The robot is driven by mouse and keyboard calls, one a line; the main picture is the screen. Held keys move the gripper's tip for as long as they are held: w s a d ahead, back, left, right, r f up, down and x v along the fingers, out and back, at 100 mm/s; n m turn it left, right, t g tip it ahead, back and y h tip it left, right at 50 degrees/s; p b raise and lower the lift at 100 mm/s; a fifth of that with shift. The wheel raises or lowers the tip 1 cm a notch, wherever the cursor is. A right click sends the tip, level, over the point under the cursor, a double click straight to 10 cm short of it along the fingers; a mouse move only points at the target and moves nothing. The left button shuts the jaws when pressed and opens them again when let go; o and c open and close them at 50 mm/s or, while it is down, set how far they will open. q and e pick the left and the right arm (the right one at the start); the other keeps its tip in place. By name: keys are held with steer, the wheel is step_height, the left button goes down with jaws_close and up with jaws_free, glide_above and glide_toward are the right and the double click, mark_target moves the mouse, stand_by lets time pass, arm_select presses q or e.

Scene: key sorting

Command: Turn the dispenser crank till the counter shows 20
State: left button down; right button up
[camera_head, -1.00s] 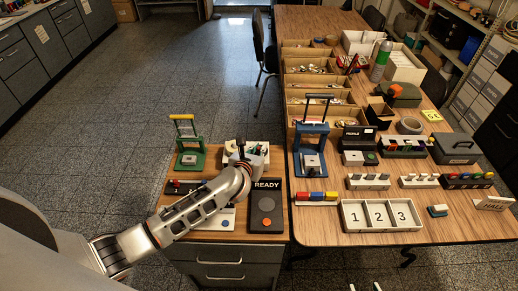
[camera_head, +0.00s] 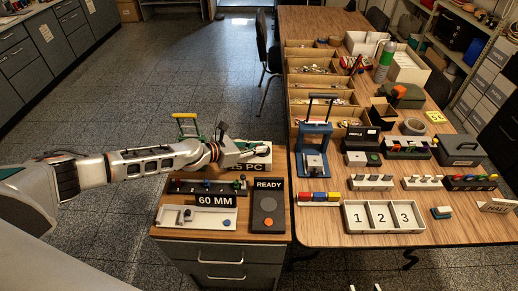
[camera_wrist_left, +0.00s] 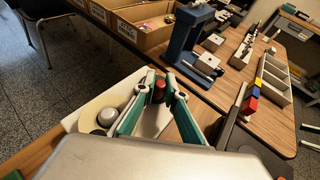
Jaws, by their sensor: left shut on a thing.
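My left gripper (camera_head: 258,149) is at the white dispenser (camera_head: 262,162), at the back right of the small cabinet top. In the left wrist view its teal fingers (camera_wrist_left: 160,82) close around an upright red knob (camera_wrist_left: 159,92), which seems to be the crank's handle. A grey round cap (camera_wrist_left: 107,117) stands on the white body beside it. The rest of the crank is hidden, and I cannot read a counter. A sign (camera_head: 248,182) ending in "5 PC" is partly covered. My right gripper (camera_head: 365,287) shows only two separated tips at the bottom edge.
To the right, a blue press (camera_head: 314,150) and a numbered tray (camera_head: 383,217) stand on the wooden table.

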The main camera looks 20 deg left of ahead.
arm_select(q)
steer(key=shift+w+a+f+m+g+h+b, duration=0.15)
steer(key=shift+w+a+m+g+h+b, duration=0.1)
steer(key=shift+m+g+h+b, duration=0.45)
steer(key=shift+f+m+b, duration=0.1)
steer(key=shift+m+b, duration=0.4)
steer(key=shift+b, duration=0.1)
steer(key=shift+m+g+h+b, duration=0.3)
steer(key=shift+g+h+b, duration=0.1)
steer(key=shift+g+b, duration=0.1)
steer(key=m+g+h+b, duration=0.1)
steer(key=b, duration=0.1)
steer(key=shift+w+m+g+b, duration=0.1)
steer(key=shift+m+g+b, duration=0.2)
steer(key=shift+b, duration=0.1)
steer(key=shift+r+b, duration=0.25)
steer(key=shift+b, duration=0.05)
arm_select(e)
steer(key=shift+y, duration=0.3)
steer(key=f, duration=0.1)
steer(key=a+f, duration=0.1)
steer(key=f, duration=0.1)
steer(key=a+f, duration=0.1)
steer(key=f, duration=0.1)
steer(key=shift+w+f, duration=0.15)
steer(key=shift+f, duration=0.1)
